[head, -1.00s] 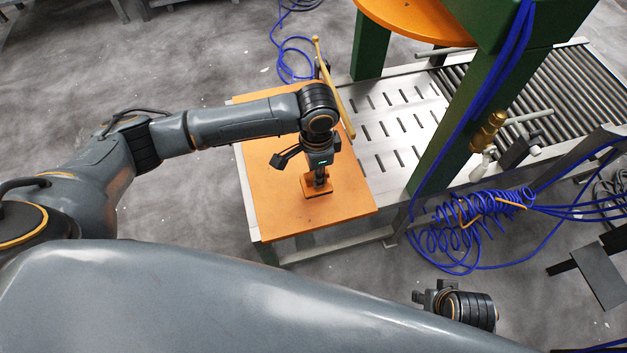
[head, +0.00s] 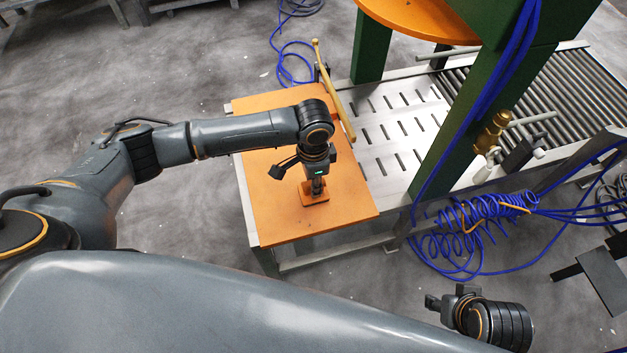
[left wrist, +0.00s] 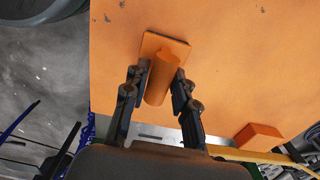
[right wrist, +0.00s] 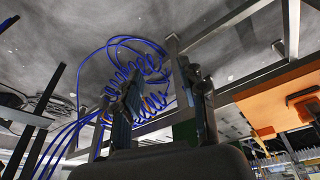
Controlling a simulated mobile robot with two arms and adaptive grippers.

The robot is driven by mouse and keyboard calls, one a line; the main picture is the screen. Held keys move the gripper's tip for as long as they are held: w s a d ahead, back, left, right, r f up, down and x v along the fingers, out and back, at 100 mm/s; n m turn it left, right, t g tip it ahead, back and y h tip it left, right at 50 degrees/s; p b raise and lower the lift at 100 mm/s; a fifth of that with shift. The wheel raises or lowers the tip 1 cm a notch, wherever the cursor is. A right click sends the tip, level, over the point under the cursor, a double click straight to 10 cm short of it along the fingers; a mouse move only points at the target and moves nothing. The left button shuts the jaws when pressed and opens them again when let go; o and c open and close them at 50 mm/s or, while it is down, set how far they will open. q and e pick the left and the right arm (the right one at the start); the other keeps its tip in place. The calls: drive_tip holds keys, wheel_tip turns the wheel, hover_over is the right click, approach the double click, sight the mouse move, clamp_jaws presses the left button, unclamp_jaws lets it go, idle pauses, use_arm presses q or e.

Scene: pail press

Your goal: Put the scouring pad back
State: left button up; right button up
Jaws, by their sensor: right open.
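The scouring pad (left wrist: 165,48) shows in the left wrist view as a flat orange plate with a thick orange cylindrical handle. It also shows in the head view (head: 315,198), below my left gripper, over the orange tabletop (head: 275,215). My left gripper (left wrist: 160,88) has a finger close against each side of the handle and appears shut on it. I cannot tell whether the plate touches the tabletop. My right gripper (right wrist: 165,95) is open and empty, away from the table; in the head view (head: 440,298) it is at the lower right.
An orange block (left wrist: 258,136) sits near the tabletop's edge. A yellow bar (head: 335,92) runs along the far side. The slotted plate (head: 400,130) and green press frame (head: 448,125) stand to the right. Coiled blue hoses (head: 480,220) hang near my right arm.

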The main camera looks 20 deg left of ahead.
use_arm(q)
drive_tip(key=shift+o, duration=1)
drive_tip(key=shift+r, duration=0.55)
wheel_tip(320, 180, up, 11)
drive_tip(key=p, duration=0.3)
drive_tip(key=shift+p, duration=0.35)
use_arm(e)
wheel_tip(320, 180, down, 13)
drive_tip(key=shift+a+g, duration=0.15)
drive_tip(key=shift+g, duration=0.25)
drive_tip(key=shift+r, duration=0.1)
